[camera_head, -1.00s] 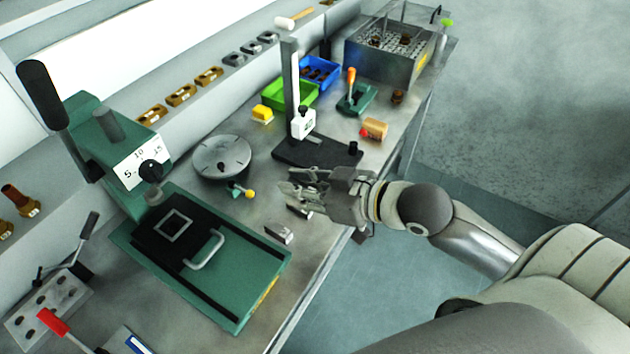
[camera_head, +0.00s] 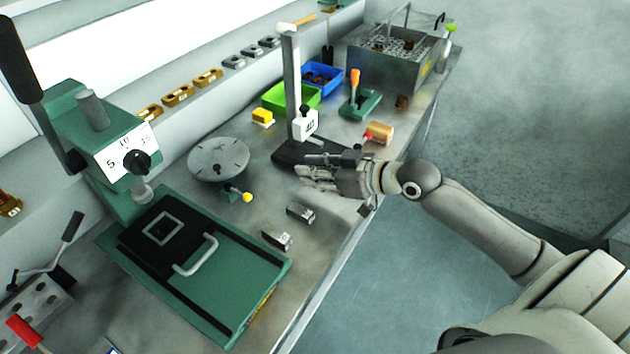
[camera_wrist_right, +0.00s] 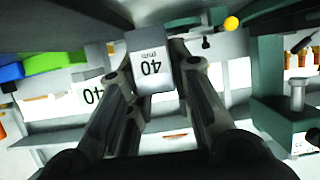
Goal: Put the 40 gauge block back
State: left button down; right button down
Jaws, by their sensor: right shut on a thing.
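My right gripper (camera_head: 318,172) is beside the black base of the height stand (camera_head: 290,152), above the bench. In the right wrist view its fingers (camera_wrist_right: 155,85) are shut on the 40 gauge block (camera_wrist_right: 150,62), a grey block whose "40 mm" label appears upside down. In the head view the fingers largely hide this block. The stand's white slider (camera_head: 305,124) also bears a "40" label. Two other grey blocks, one nearer (camera_head: 277,240) and one farther (camera_head: 300,212), lie on the bench. My left gripper is not in view.
A green press (camera_head: 190,265) stands at the left, with a round plate (camera_head: 219,158) behind it. Green (camera_head: 270,98) and blue (camera_head: 335,84) bins and a metal basin (camera_head: 385,66) stand farther back. Grey (camera_head: 250,53) and brass (camera_head: 178,95) pieces line the ledge.

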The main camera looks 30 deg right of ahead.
jog(key=shift+w+d+f, duration=0.25)
jog(key=shift+w+f, duration=0.1)
jog(key=shift+f, duration=1.55)
